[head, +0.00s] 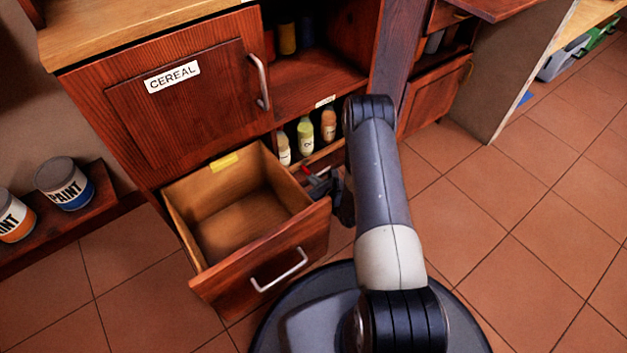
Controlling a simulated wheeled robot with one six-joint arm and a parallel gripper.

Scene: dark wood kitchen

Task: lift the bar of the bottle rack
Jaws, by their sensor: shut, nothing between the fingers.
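The bottle rack is a low compartment in the dark wood cabinet, holding a white bottle (283,149), a yellow-green bottle (305,138) and an orange bottle (328,125). A wooden bar (324,151) runs across the front, low before the bottles. My gripper (309,175), dark with red at the tips, is just below and in front of the bar, near the back right corner of the open drawer. It is shut and holds nothing. My arm hides the right end of the rack and bar. Whether the fingertips touch the bar cannot be told.
An open, empty-looking drawer (262,258) juts out left of my gripper, close to it. A closed cabinet door (180,115) labelled CEREAL is above it. Paint cans (64,184) stand on a low shelf at left. The tiled floor (510,230) at right is clear.

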